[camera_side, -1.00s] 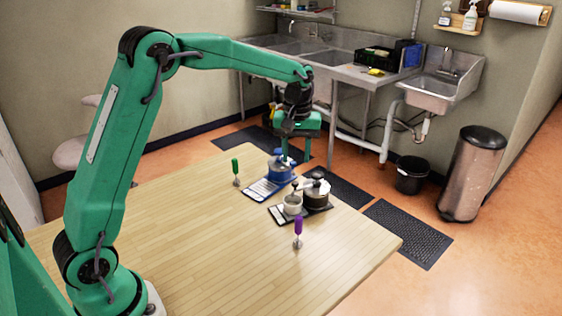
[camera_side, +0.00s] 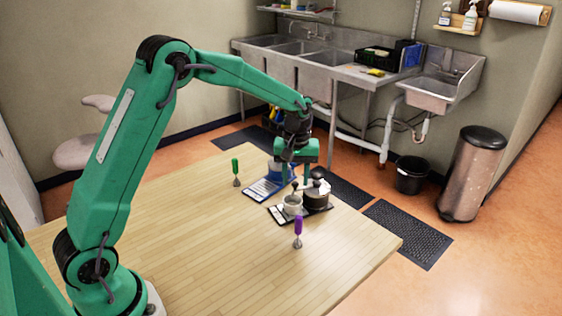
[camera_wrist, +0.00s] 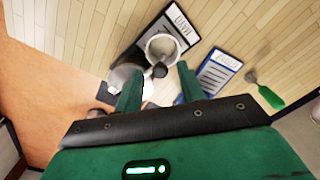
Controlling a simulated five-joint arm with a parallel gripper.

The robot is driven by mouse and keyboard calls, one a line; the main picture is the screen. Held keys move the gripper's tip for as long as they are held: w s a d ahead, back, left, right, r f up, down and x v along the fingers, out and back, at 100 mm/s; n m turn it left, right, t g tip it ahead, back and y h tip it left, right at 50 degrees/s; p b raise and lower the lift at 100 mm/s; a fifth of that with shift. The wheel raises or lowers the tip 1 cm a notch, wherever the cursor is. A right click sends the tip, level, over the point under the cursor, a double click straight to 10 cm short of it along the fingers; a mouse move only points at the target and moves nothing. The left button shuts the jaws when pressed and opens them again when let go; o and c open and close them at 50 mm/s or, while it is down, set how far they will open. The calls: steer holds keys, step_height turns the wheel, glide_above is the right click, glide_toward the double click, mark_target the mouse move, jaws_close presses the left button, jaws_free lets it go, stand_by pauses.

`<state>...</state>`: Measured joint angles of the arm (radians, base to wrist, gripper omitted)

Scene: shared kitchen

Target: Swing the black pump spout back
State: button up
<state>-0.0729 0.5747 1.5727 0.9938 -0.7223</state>
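The black pump set stands on a dark card (camera_side: 279,216) with a white label, near the table's far right edge. It has a pale grey cup (camera_side: 292,204) and a black round body (camera_side: 317,201) with a dark knob on top. In the wrist view a black ball end (camera_wrist: 160,70) shows beside the cup's rim (camera_wrist: 165,46); I cannot tell surely whether it is the spout's tip. My gripper (camera_side: 297,161) is open, pointing down just above the set. In the wrist view its fingers (camera_wrist: 160,74) stand either side of the ball end, with no clear contact.
A blue set (camera_side: 277,176) on a blue-edged card (camera_side: 263,191) is close behind, partly hidden by my gripper. The table's left and front (camera_side: 200,240) are clear.

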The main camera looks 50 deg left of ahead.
steer(key=shift+f, duration=0.25)
jaws_close()
steer(key=shift+d, duration=0.1)
steer(key=w+d+n, duration=0.3)
steer(key=d+n, duration=0.4)
steer(key=n, duration=0.8)
steer(key=shift+w+d, duration=0.25)
steer(key=shift+d, duration=0.05)
steer(key=shift+r, duration=0.1)
stand_by(0.4)
